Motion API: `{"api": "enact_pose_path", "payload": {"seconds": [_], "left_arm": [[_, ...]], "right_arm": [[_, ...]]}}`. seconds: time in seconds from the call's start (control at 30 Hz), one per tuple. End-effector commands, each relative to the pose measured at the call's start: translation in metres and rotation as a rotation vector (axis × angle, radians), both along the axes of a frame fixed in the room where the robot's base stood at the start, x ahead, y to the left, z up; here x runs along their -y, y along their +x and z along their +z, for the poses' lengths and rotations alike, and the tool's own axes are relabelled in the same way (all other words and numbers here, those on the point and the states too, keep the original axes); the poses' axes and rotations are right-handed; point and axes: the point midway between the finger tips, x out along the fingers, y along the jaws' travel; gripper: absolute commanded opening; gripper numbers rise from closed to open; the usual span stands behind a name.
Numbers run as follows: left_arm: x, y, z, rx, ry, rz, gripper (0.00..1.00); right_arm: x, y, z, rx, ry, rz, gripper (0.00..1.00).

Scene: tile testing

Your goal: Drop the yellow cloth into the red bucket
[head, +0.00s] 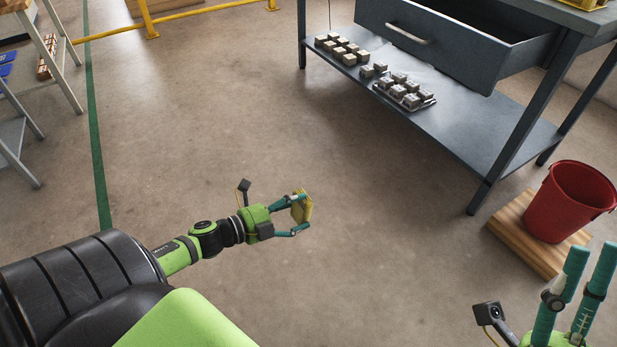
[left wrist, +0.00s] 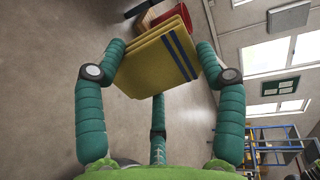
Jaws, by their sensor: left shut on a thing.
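The yellow cloth (head: 302,207) is a folded pad with blue stripes. My left gripper (head: 301,213) is shut on it and holds it over bare floor near the middle of the head view. In the left wrist view the cloth (left wrist: 150,62) sits between the teal fingers. The red bucket (head: 568,203) stands upright on a wooden pallet (head: 520,236) at the right, well apart from the cloth. Part of the bucket (left wrist: 168,13) shows beyond the cloth in the left wrist view. My right gripper (head: 590,268) is at the lower right, in front of the bucket, with fingers apart and empty.
A dark workbench (head: 500,170) with an open drawer (head: 445,42) stands at the back right. Several small grey blocks (head: 405,92) lie on its lower shelf. A yellow rail (head: 200,15) is at the back. The floor between my left gripper and the pallet is clear.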

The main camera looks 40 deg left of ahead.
Motion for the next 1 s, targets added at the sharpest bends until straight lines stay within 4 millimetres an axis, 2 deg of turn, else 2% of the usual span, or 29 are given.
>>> {"api": "enact_pose_path", "payload": {"seconds": [0.03,0.1,0.3,0.7,0.77,0.87,0.97,1.0], "left_arm": [[-0.003,-0.008,0.006,-0.003,0.0,0.003,0.34],[-0.007,-0.017,0.01,-0.003,0.0,0.003,0.34],[-0.016,-0.038,0.016,-0.002,0.001,0.001,0.34],[-0.016,-0.04,0.018,0.002,0.003,-0.005,0.34],[-0.012,-0.037,0.024,0.003,0.004,-0.018,0.34],[0.001,-0.029,0.045,0.007,0.007,-0.064,0.34],[0.022,-0.019,0.077,0.009,0.011,-0.139,0.34],[0.031,-0.016,0.091,0.01,0.013,-0.175,0.34]], "right_arm": [[0.0,0.0,0.009,0.0,0.0,0.0,0.4],[0.0,0.0,0.015,0.0,0.0,0.0,0.4],[0.0,0.0,0.027,0.0,0.0,0.0,0.4],[0.0,0.002,0.025,-0.011,-0.004,-0.002,0.4],[-0.001,0.008,0.019,-0.041,-0.014,-0.007,0.4],[-0.003,0.028,-0.001,-0.151,-0.049,-0.025,0.4],[-0.004,0.057,-0.039,-0.331,-0.106,-0.051,0.4],[-0.003,0.069,-0.059,-0.417,-0.132,-0.064,0.4]]}}
